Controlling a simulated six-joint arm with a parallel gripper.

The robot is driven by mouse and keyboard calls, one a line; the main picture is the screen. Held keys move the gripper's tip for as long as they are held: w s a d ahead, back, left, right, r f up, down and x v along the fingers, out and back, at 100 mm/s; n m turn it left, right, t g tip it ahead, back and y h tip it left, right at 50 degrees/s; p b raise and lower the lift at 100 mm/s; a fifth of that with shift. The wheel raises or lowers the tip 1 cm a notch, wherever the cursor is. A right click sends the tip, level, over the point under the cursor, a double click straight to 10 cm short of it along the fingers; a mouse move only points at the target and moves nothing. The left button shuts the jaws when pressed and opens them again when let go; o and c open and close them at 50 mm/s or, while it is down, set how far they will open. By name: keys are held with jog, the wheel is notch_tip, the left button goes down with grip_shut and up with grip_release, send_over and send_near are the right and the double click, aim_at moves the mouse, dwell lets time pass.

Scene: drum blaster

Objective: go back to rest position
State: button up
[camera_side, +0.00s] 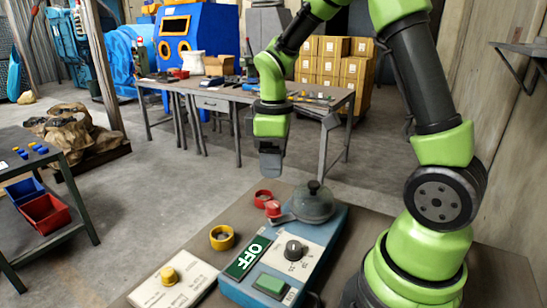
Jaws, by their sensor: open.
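My gripper (270,163) points down above the table, beyond the far end of the blue control box. It looks empty and is apart from everything below it; the gap between its fingers is hard to see from this side. The blue control box (325,262) carries an OFF label (247,257), a black knob (293,250), a green button (271,285) and a grey domed lid (314,205) at its far end. A red-topped piece (273,208) sits just left of the dome.
A red ring (263,198) and a yellow ring (222,238) lie on the table left of the box. A white box with a yellow button (169,276) is at the front left. A workbench (215,100) and stacked cartons (350,75) stand behind, across open floor.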

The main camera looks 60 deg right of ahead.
jog(key=s+a+r+m+t+y, duration=0.2)
jog(key=s+a+r+m+t, duration=0.5)
jog(key=s+r, duration=0.5)
jog(key=shift+s+a+r+m, duration=0.15)
jog(key=shift+s+a+m, duration=0.15)
jog(key=shift+a+m, duration=0.75)
jog(key=shift+a+n, duration=0.15)
jog(key=shift+n, duration=0.1)
jog(key=shift+c, duration=0.4)
